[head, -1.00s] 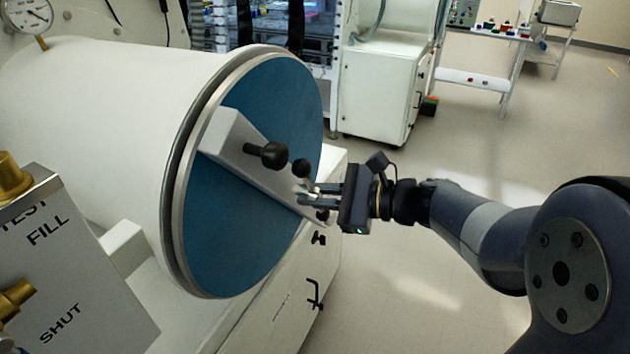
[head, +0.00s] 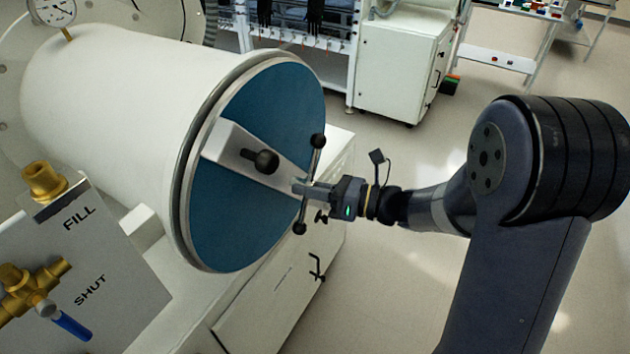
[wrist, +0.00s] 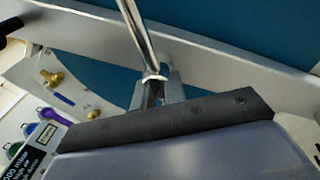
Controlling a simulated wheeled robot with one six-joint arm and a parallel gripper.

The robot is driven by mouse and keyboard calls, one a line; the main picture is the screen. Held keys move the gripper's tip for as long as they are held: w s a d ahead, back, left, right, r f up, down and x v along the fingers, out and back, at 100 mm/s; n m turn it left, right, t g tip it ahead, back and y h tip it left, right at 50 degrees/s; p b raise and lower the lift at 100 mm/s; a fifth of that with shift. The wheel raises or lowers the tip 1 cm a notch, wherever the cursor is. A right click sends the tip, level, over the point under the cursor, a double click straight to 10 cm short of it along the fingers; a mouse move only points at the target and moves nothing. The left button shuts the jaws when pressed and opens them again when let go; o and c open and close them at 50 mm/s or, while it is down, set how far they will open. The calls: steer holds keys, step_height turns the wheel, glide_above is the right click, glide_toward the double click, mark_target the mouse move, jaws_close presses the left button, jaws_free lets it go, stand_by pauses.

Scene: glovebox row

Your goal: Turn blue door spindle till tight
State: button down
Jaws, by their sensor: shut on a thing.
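The blue door (head: 235,225) is a round disc closing the end of a white cylinder, with a pale crossbar (head: 228,148) across it. The spindle's handle is a thin metal bar (head: 314,165) with a black ball at each end, near the crossbar's right end. It stands nearly upright, tilted slightly. My gripper (head: 308,189) is shut on the bar near its middle. The wrist view shows the shiny bar (wrist: 138,32) running down into the fingertips (wrist: 158,88). The spindle's thread is hidden.
A black knob (head: 265,161) sticks out from the crossbar. At lower left stands a grey panel (head: 110,250) with brass valves and the words FILL and SHUT.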

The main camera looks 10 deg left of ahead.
steer(key=shift+m+p, duration=0.3)
steer(key=shift+m, duration=0.3)
steer(key=c, duration=1.5)
jaws_free()
steer(key=shift+c, duration=0.2)
steer(key=shift+d, duration=0.1)
steer(key=s+d+b, duration=0.1)
steer(key=d+b, duration=0.1)
steer(key=d, duration=0.8)
steer(key=shift+s+d, duration=0.2)
steer(key=shift+d, duration=0.05)
steer(key=shift+a, duration=0.15)
